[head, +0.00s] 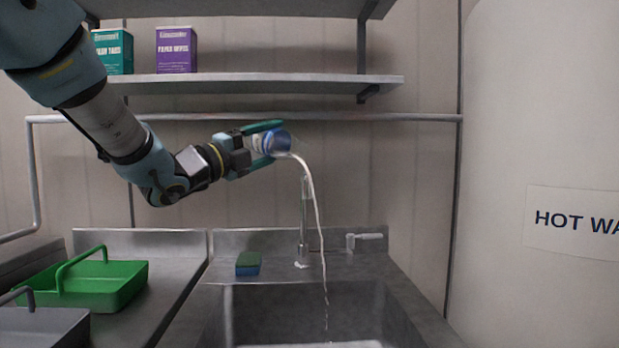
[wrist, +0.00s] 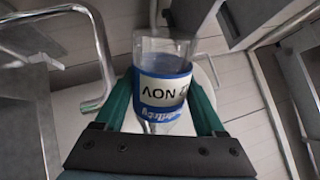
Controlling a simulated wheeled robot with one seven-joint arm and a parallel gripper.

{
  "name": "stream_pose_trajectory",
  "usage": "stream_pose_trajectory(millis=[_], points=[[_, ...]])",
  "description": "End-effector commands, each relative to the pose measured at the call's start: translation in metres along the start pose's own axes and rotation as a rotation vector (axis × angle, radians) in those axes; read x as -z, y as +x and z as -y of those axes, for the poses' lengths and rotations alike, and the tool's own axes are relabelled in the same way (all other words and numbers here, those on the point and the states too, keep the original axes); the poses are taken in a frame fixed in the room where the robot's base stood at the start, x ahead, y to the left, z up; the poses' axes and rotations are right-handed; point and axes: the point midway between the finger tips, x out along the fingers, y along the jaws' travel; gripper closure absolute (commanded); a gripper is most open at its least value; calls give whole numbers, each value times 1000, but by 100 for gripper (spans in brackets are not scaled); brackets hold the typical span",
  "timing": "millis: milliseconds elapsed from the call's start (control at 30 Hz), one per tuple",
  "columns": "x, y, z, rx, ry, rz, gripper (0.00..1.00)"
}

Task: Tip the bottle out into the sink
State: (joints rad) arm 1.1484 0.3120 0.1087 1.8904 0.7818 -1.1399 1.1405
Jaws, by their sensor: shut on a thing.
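The bottle (head: 272,142) has a blue and white label and is held tilted on its side above the sink (head: 320,300). A pale stream of liquid (head: 314,190) runs from its mouth and falls into the basin. My gripper (head: 268,142) is shut on the bottle, with its green fingers on either side. In the wrist view the bottle (wrist: 162,90) shows a clear body and a label with partly readable dark letters, between the two fingers (wrist: 162,105). The bottom of the basin is mostly out of view.
A tap (head: 304,225) and a lever (head: 365,237) stand behind the basin. A sponge (head: 248,263) lies on the left ledge. A green caddy (head: 100,280) sits on the left counter. A shelf (head: 260,79) with boxes is above. A white tank (head: 545,120) fills the right.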

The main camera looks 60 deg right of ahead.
Motion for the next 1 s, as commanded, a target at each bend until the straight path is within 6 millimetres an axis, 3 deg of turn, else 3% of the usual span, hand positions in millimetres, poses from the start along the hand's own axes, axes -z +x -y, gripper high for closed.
stream_pose_trajectory(millis=[1000], points=[[5,3,12,2,179,-47,86]])
